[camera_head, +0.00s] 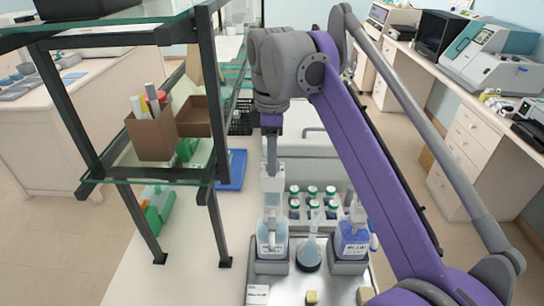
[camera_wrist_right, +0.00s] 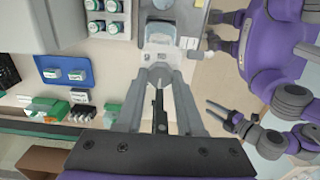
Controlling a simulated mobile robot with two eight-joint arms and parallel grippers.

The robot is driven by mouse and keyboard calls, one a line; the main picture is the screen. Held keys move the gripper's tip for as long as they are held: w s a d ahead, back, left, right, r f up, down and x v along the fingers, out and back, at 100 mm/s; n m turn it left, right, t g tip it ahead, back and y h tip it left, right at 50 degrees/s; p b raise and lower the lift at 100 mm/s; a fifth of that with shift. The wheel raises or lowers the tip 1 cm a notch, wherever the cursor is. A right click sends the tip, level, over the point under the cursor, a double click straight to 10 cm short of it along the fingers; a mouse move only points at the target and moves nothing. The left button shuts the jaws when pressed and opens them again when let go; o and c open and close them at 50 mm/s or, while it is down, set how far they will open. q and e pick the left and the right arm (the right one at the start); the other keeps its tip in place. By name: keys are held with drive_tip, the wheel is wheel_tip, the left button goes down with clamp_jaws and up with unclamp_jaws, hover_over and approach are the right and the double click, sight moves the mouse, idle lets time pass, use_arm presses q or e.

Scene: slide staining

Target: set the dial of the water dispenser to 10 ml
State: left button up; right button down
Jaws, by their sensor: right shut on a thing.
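The water dispenser (camera_head: 270,240) is a clear bottle with pale liquid and a light pump head, upright in a grey holder on the bench. My right gripper (camera_head: 271,180) points down at the pump head from above. In the right wrist view its fingers (camera_wrist_right: 158,78) close in at the dispenser (camera_wrist_right: 162,32), shut on a part at its head. The dial and its setting are too small to read, and the fingers partly hide the head. My left gripper (camera_wrist_right: 222,118) shows in the right wrist view, open and empty, away from the dispenser. It is outside the head view.
A flask (camera_head: 309,252) and a bottle of blue liquid (camera_head: 353,243) stand right of the dispenser. Several capped jars (camera_head: 312,204) stand behind. A glass-shelved rack (camera_head: 208,120) rises on the left, with a cardboard box (camera_head: 152,137).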

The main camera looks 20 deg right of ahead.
idle(0.3)
drive_tip(key=c, duration=0.5)
unclamp_jaws()
